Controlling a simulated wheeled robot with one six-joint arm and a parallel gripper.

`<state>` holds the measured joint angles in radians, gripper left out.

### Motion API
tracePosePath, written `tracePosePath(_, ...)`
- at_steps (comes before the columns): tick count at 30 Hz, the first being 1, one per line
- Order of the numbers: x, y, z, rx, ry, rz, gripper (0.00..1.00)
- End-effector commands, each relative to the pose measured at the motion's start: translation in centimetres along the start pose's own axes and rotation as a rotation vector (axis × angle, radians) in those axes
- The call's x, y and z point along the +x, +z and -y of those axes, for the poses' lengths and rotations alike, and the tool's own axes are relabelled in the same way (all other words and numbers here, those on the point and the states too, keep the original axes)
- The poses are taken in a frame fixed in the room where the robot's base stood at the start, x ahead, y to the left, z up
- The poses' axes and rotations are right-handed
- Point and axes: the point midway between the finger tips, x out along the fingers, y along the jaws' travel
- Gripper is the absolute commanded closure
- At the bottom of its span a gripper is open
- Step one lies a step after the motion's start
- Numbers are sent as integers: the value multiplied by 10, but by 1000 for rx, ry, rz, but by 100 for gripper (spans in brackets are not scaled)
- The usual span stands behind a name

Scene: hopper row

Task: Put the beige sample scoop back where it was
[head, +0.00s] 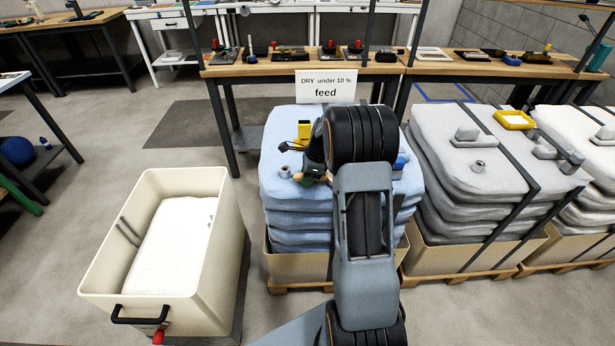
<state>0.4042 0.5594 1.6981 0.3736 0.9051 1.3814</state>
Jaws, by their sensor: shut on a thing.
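My gripper (314,158) is the dark part left of my wrist, above the blue bag stack. My arm hides much of it. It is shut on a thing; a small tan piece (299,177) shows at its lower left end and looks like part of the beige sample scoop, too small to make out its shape. I cannot tell whether it touches the bag below. The blue bag stack (285,205) stands in a tan crate under a sign (325,87) reading "DRY under 10 % feed".
A yellow item (304,130) and a small grey fitting (285,172) are on the blue bags. A cream bin (210,265) with white contents stands left. Strapped grey bags (450,180) with a yellow tray (514,119) stand right. A wooden bench (270,68) runs behind. Floor at left is partly clear.

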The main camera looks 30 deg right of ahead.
Motion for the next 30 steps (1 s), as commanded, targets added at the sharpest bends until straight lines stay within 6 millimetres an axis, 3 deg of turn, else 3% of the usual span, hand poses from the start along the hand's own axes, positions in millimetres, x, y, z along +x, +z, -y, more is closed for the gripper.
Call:
tracePosePath(8,2,-1,0,0,0,0,100)
tracePosePath(9,2,-1,0,0,0,0,69)
tracePosePath(16,2,0,0,0,0,0,47)
tracePosePath(25,-2,0,0,0,-1,0,45)
tracePosePath(30,-22,0,1,1,-4,1,45)
